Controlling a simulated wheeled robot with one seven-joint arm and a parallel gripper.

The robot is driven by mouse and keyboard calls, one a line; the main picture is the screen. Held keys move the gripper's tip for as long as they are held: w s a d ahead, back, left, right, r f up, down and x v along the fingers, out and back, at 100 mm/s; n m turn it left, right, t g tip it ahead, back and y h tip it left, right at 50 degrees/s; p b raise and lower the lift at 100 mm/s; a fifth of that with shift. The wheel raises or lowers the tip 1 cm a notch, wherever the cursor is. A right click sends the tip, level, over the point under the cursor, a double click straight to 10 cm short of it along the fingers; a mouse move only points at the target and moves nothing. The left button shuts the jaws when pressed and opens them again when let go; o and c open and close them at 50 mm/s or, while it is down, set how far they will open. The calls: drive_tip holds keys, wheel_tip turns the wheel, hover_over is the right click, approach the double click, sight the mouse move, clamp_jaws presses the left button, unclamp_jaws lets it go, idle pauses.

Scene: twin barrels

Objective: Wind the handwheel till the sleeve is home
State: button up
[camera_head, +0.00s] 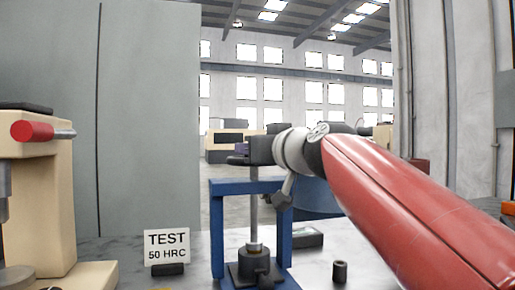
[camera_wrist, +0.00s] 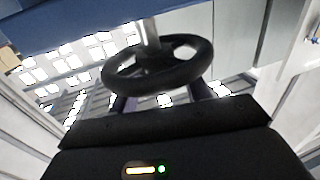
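A steel rod (camera_head: 254,215) runs down to a collar (camera_head: 254,247) on a dark base block (camera_head: 262,268). I cannot tell which part is the sleeve.
A sign reading "TEST 50 HRC" (camera_head: 167,246) stands left of the frame. A beige machine with a red-ended handle (camera_head: 35,200) is at the far left. A small dark cylinder (camera_head: 340,271) and a dark flat box (camera_head: 308,238) lie to the right on the grey bench.

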drive_tip(key=shift+o, duration=0.9)
drive_tip(key=b+v, duration=0.2)
drive_tip(key=v, duration=0.5)
drive_tip(key=shift+s+d, duration=0.2)
drive_tip(key=shift+s, duration=0.15)
drive_tip(key=shift+s, duration=0.1)
